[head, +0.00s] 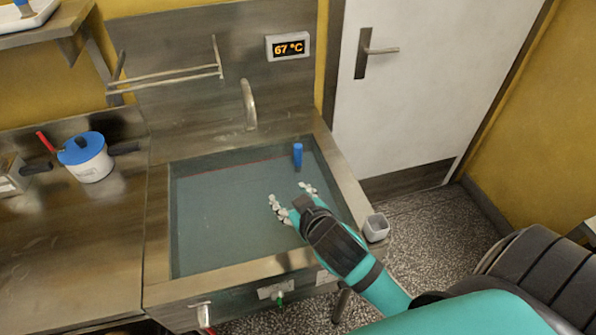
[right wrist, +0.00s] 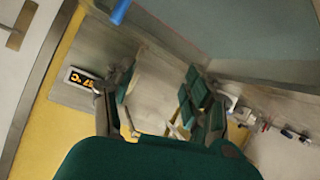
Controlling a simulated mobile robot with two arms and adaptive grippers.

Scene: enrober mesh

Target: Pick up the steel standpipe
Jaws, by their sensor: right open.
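The standpipe (head: 298,156) stands upright in the far right part of the water-filled sink (head: 157,230). Only its blue upper part shows clearly; the rest is under the water or too small to tell. Its blue part also shows at the top edge of the right wrist view (right wrist: 119,12). My right gripper (head: 290,192) is open and empty over the sink, on the near side of the standpipe and apart from it. Its spread fingers also show in the right wrist view (right wrist: 160,102). My left gripper is not in view.
A curved faucet (head: 249,105) rises behind the sink, below a display (head: 288,46) reading 67 °C. A white pot with a blue lid (head: 86,155) stands on the left counter. A door (head: 430,80) is at right.

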